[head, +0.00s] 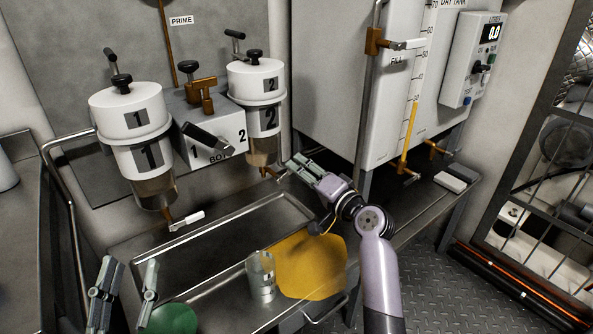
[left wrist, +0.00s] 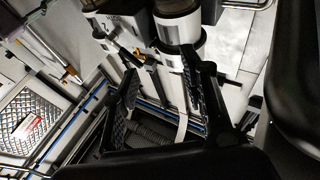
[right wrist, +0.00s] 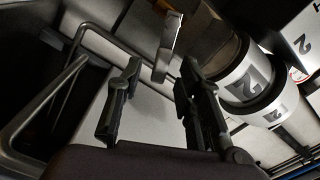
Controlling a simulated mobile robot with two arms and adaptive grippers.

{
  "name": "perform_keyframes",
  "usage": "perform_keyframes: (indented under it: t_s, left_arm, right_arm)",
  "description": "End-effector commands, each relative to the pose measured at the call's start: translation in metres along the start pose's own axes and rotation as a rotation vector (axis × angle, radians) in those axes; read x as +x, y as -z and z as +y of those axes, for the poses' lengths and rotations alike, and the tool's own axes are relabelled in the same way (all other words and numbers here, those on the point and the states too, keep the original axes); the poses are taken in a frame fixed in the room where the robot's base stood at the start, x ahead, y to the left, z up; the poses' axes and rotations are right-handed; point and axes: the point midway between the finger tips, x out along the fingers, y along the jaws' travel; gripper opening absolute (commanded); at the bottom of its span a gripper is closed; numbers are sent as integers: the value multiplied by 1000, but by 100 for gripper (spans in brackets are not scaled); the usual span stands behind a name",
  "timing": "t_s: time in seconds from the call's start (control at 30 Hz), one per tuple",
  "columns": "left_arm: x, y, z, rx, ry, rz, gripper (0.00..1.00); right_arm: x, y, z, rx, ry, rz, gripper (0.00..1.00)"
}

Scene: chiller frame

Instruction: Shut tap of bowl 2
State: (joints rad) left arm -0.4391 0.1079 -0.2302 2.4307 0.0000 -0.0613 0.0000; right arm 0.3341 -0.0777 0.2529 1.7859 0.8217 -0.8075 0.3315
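Bowl 2 (head: 255,82) is a white filter bowl labelled 2, on the wall right of bowl 1 (head: 127,108). In the head view, its brass tap (head: 267,171) sits under the bowl, close to my right gripper (head: 303,172), which partly hides the lever. The right wrist view shows bowl 2 (right wrist: 246,82) and a pale tap lever (right wrist: 168,48) just beyond the fingertips, in line with the gap between them. My right gripper is open, and no contact is visible. My left gripper (head: 126,280) is open and empty at lower left, over the bench.
A metal tray (head: 225,240) lies under the bowls. The day tank (head: 335,80) with taps stands right of bowl 2. A handrail (head: 68,215) runs at left.

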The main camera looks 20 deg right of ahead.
Motion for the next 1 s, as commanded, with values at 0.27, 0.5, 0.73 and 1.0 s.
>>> perform_keyframes:
  t_s: [0.27, 0.5, 0.73, 1.0]
  left_arm:
    - [-1, 23, 3, -5, -6, 128, 40]
    - [-1, 25, 3, -5, -7, 140, 40]
    - [-1, 25, 3, -5, -7, 139, 40]
    - [-1, 25, 3, -5, -7, 138, 40]
  right_arm:
    - [23, 0, 1, 0, 0, 0, 33]
    - [24, 0, 0, 0, -1, 0, 33]
    - [24, 0, 0, 0, -1, 0, 23]
    - [24, 0, 0, 0, -1, 0, 5]
